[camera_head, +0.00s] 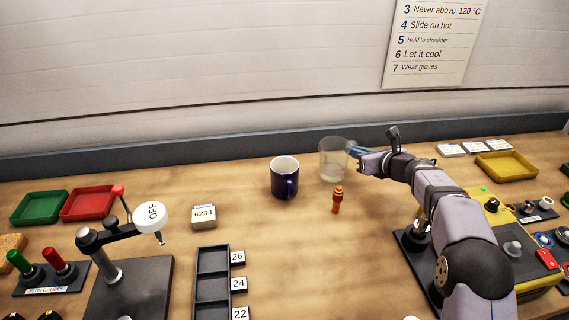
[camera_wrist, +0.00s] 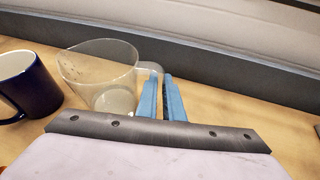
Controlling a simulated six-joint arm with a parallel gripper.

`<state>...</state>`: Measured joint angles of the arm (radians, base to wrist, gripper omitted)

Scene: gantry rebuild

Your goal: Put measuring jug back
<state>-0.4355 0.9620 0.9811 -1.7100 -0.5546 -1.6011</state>
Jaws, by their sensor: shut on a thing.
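The measuring jug (camera_head: 333,160) is clear and see-through and is upright near the back edge of the bench, right of a dark blue mug. In the wrist view the jug (camera_wrist: 100,77) shows at upper left, with its handle toward my gripper. My gripper (camera_head: 354,150) reaches in from the right, and its blue fingers (camera_wrist: 160,84) are shut on the jug's handle. I cannot tell for sure whether the jug's base touches the bench.
The dark blue mug (camera_head: 284,178) stands close left of the jug. A small orange-red object (camera_head: 337,200) stands in front of it. A box marked 6204 (camera_head: 204,217), a black slotted tray (camera_head: 212,284) and a yellow tray (camera_head: 507,165) are farther off.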

